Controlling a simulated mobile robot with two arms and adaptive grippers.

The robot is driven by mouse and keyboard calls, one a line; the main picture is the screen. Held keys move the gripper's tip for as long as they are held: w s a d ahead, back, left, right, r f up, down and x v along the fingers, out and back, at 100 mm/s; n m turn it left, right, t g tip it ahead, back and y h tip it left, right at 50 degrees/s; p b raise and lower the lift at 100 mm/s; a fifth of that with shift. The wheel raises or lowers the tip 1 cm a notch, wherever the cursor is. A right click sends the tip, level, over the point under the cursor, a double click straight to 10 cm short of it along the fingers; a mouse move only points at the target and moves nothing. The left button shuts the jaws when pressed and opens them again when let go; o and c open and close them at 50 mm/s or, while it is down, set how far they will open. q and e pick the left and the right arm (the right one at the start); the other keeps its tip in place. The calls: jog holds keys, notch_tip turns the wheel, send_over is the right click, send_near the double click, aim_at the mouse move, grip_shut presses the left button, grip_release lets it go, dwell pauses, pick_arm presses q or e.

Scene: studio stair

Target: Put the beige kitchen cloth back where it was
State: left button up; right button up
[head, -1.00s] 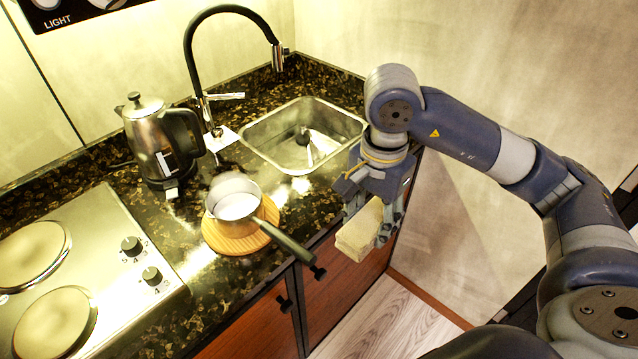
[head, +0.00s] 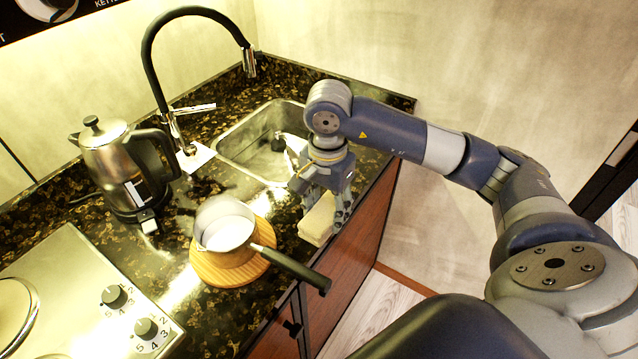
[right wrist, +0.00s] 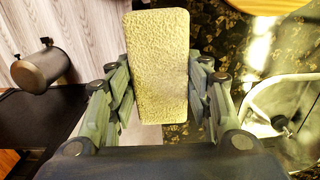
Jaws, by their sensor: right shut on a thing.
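The beige kitchen cloth (head: 317,222) is a folded, block-like bundle with a rough texture. My right gripper (head: 322,200) is shut on it, and the cloth hangs below the fingers at the counter's front edge, right of the pot and in front of the sink. I cannot tell whether it touches the counter. In the right wrist view the cloth (right wrist: 160,65) sits between the two sets of fingers of my right gripper (right wrist: 160,95). My left gripper is not in view.
A pot (head: 225,228) stands on a round wooden board (head: 215,272), its black handle reaching past the counter edge. The sink (head: 245,150) with a black faucet (head: 150,60) lies behind the gripper. A kettle (head: 115,165) and hob (head: 60,290) are left. Dark counter (head: 375,98) is bare behind the arm.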

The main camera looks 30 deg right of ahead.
jog(key=w+d+p, duration=0.1)
jog(key=w, duration=0.2)
jog(key=w+d+p, duration=0.1)
jog(key=w+d, duration=0.1)
jog(key=w, duration=0.1)
jog(key=w+d+f, duration=0.1)
jog(key=w+d, duration=0.1)
jog(key=w, duration=0.1)
jog(key=shift+w+p, duration=0.2)
jog(key=shift+p, duration=0.2)
jog(key=shift+w+d, duration=0.1)
jog(key=shift+w, duration=0.15)
jog(key=shift+f, duration=0.1)
jog(key=shift+f+p, duration=0.35)
notch_tip(320, 180, down, 2)
jog(key=shift+s+f+p, duration=0.1)
jog(key=shift+p, duration=0.5)
jog(key=shift+f, duration=0.25)
jog(key=shift+f+b, duration=0.25)
jog(key=shift+b, duration=0.1)
jog(key=o, duration=1.1)
jog(key=shift+r, duration=0.1)
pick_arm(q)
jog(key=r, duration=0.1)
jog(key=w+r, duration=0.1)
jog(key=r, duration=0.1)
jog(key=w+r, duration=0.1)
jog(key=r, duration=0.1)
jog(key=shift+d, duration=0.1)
